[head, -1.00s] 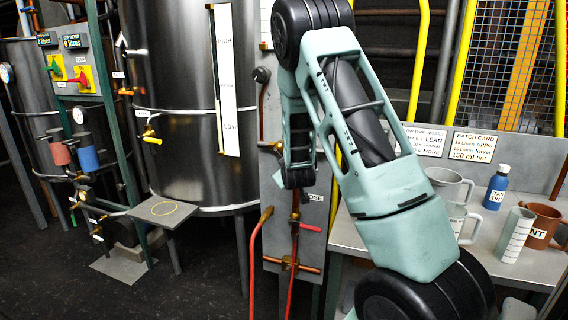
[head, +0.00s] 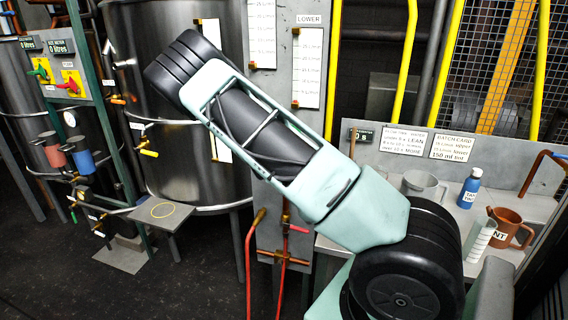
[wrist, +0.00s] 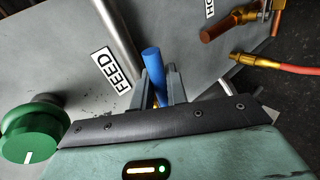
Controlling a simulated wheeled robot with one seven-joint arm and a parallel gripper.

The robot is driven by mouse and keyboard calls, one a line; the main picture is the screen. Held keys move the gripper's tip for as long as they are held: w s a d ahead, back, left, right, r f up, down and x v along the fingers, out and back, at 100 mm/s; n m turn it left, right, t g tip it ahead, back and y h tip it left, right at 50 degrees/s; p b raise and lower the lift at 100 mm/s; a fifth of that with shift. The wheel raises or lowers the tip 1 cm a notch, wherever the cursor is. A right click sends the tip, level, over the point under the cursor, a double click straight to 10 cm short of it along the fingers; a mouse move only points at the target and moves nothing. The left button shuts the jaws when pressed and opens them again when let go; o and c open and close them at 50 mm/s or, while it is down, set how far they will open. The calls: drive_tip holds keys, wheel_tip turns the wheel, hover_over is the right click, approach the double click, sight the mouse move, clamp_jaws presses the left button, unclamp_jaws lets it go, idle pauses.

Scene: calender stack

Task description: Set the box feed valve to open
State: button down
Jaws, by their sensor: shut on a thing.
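In the wrist view a blue valve handle (wrist: 153,68) stands beside a white label reading FEED (wrist: 111,70) on a grey panel. My gripper (wrist: 158,84) has its two grey fingers on either side of the blue handle and is shut on it. The handle's upper end sticks out past the fingertips. A little brass shows low between the fingers; the rest of the valve body is hidden. In the head view my arm covers part of the grey panel (head: 268,228), and my gripper does not show.
In the wrist view a green round knob (wrist: 32,132) is close at the left, and a brass fitting with a red hose (wrist: 268,64) is at the right. In the head view a bench (head: 345,232) with mugs and a blue bottle (head: 469,188) stands at the right.

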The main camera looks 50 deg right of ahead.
drive_tip(key=shift+r+p, duration=0.2)
drive_tip(key=shift+p, duration=0.15)
idle(0.3)
drive_tip(key=c, duration=1.4)
unclamp_jaws()
drive_tip(key=shift+c, duration=0.2)
drive_tip(key=shift+a, duration=0.1)
drive_tip(key=v, duration=1.7)
drive_tip(key=shift+w+a+b, duration=0.2)
drive_tip(key=shift+b, duration=0.1)
